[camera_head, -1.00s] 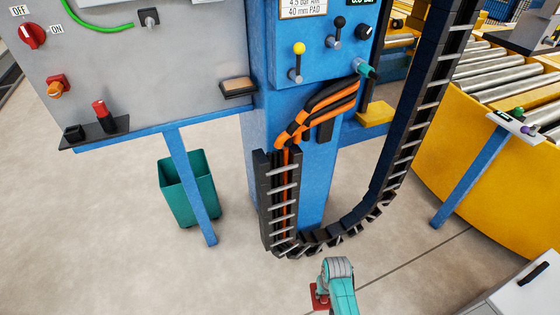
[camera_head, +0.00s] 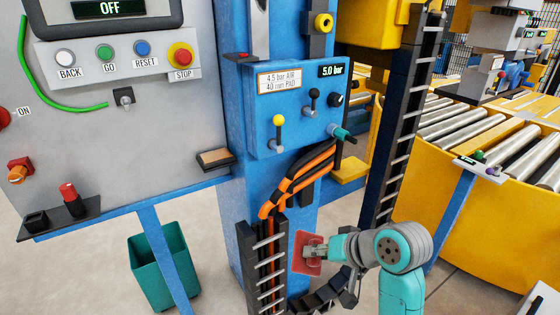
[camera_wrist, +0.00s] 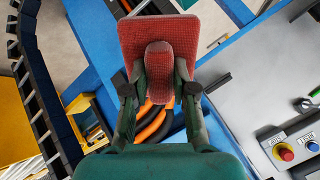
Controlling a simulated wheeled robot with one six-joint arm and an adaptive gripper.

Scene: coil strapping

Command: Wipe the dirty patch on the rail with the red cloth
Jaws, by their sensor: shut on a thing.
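My gripper (camera_head: 320,251) is shut on the red cloth (camera_head: 307,262), a flat reddish pad, and holds it in front of the blue column, right of the upright black cable chain. In the wrist view the cloth (camera_wrist: 185,38) stands out beyond the fingers, and its grip part sits between the fingertips (camera_wrist: 160,88) of my gripper. I cannot make out a dirty patch in either view. A blue rail (camera_head: 140,204) runs under the grey panel, left of my gripper and apart from it. I cannot tell whether this is the task's rail.
A black cable chain (camera_head: 268,270) and orange-black hoses (camera_head: 300,178) are close to my gripper. Levers (camera_head: 279,130) stick out above. A teal bin (camera_head: 160,272) is below the panel at left. A yellow roller conveyor (camera_head: 450,235) stands at right.

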